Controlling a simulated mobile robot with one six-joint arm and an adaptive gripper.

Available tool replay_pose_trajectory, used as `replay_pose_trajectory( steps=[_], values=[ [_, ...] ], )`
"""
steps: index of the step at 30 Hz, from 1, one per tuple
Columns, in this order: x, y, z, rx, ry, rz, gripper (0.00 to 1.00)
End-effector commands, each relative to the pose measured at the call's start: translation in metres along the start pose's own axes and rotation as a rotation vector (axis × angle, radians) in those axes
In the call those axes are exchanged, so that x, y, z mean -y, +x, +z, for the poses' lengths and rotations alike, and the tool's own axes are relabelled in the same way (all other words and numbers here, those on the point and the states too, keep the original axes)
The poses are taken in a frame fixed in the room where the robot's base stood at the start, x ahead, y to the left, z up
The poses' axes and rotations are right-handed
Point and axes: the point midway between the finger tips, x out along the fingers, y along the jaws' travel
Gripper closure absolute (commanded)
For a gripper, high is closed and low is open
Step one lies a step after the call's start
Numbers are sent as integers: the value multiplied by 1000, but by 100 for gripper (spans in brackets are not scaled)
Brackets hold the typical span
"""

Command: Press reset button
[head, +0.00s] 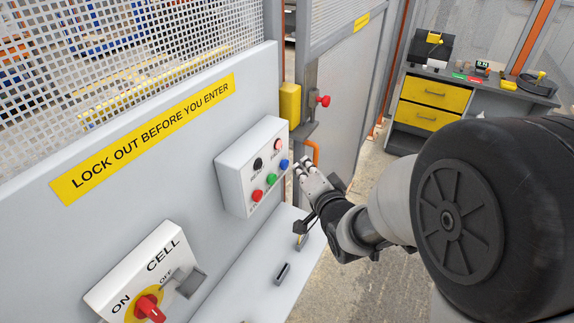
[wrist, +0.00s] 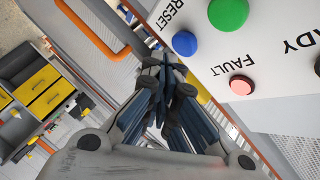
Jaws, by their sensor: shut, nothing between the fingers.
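The grey control box (head: 235,165) is fixed to the panel wall and carries several coloured buttons. The blue button (head: 284,164) is at its right end, beside the green button (head: 271,179). In the wrist view the blue button (wrist: 184,43) has the RESET label (wrist: 172,15) next to it. My gripper (head: 303,170) is shut and empty, just to the right of the blue button in the head view. In the wrist view its fingertips (wrist: 167,62) are close below the blue button. I cannot tell whether they touch it.
A red button (head: 257,195), a black one (head: 257,163) and a pink one (head: 278,145) share the box. The CELL switch (head: 148,306) is at lower left. A yellow box (head: 290,104) and an orange handle (head: 312,152) are near my gripper. A workbench (head: 470,95) stands behind.

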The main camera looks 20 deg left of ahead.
Motion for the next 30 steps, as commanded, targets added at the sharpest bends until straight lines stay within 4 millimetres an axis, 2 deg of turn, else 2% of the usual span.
replay_pose_trajectory(
  steps=[30],
  values=[
    [6,8,6,0,-1,0,100]
  ],
)
